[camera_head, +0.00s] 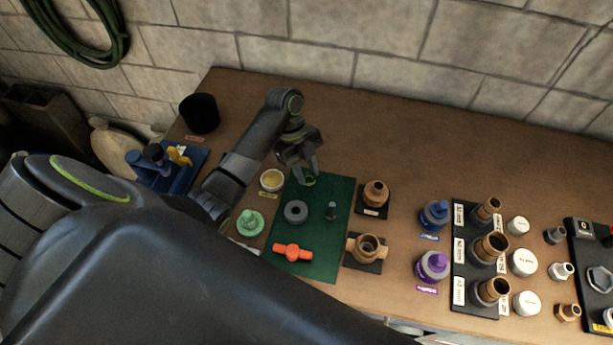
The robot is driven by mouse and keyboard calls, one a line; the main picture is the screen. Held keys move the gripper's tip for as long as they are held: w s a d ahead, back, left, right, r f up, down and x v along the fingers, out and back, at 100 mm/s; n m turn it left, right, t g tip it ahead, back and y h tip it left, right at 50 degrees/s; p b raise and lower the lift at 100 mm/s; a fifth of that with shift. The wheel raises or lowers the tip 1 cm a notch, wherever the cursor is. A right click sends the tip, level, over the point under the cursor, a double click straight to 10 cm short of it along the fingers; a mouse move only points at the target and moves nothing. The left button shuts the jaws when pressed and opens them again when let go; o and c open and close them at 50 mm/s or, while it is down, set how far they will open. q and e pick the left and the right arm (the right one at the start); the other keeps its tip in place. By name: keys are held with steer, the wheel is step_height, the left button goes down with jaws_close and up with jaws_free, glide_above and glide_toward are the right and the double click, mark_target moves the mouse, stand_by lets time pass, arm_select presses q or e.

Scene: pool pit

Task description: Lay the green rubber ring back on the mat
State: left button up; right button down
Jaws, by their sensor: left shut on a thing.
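The green rubber ring (309,181) is small and sits between the fingertips of my left gripper (305,176). The gripper is shut on it over the far left part of the dark green mat (339,199). I cannot tell whether the ring touches the mat. On the mat are a grey ring (296,211), a small dark upright piece (331,210) and an orange-red handle (293,252). My right gripper is not in view.
A yellow-filled dish (271,180) and a light green item (250,222) stand left of the mat. Brass fittings (375,194) (367,248) stand right of it. Blue (435,214) and purple (432,266) bottles are farther right. A blue vise (170,168) and black cup (199,113) are at left.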

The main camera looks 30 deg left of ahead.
arm_select(q)
steer(key=shift+s+f, duration=0.1)
steer(key=shift+f, duration=1.3)
steer(key=o, duration=0.9)
steer(key=shift+r, duration=0.1)
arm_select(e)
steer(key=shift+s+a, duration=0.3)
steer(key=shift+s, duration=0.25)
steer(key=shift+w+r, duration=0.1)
